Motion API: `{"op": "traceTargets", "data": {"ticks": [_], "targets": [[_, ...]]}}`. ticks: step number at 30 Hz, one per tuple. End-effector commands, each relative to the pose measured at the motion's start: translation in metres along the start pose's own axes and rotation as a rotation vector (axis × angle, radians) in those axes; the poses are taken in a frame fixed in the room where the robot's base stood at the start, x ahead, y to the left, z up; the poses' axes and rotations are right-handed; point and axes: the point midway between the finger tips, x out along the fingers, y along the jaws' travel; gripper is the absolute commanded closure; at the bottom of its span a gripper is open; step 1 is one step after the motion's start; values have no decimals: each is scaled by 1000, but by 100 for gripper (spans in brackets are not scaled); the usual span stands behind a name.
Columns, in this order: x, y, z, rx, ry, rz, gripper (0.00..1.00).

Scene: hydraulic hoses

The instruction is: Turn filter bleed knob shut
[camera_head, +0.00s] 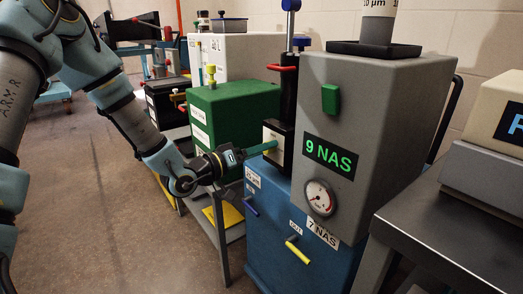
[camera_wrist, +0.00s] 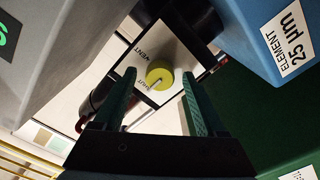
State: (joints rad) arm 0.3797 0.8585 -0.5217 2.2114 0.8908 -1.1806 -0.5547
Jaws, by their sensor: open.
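The bleed knob (camera_wrist: 161,72) is a round yellow-green knob on a white plate (camera_wrist: 184,52) in the wrist view. The plate carries dark lettering; one word reads VENT, and a smaller word by the knob looks like SHUT. A pale pointer line on the knob runs down-left. My gripper (camera_wrist: 158,93) is open, its two green fingers to either side of the knob in this view; I cannot tell whether they touch it. In the head view my gripper (camera_head: 262,148) reaches the white plate (camera_head: 274,138) on the black filter body, and the knob is hidden.
A grey box with a 9 NAS display (camera_head: 330,155) and a gauge (camera_head: 320,197) stands right of my gripper, above a blue cabinet (camera_head: 275,235) with blue and yellow handles. A green box (camera_head: 232,110) stands behind. Open floor (camera_head: 100,220) lies to the left.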

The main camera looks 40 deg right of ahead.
Motion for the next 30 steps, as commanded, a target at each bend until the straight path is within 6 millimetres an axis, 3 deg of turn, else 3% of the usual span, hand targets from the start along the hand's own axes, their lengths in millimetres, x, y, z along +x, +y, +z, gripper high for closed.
{"op": "traceTargets", "data": {"ticks": [8,21,30], "targets": [[-14,-2,-1,0,2,-3,26],[-94,-1,0,0,1,-3,26],[-109,0,0,0,0,0,26]]}}
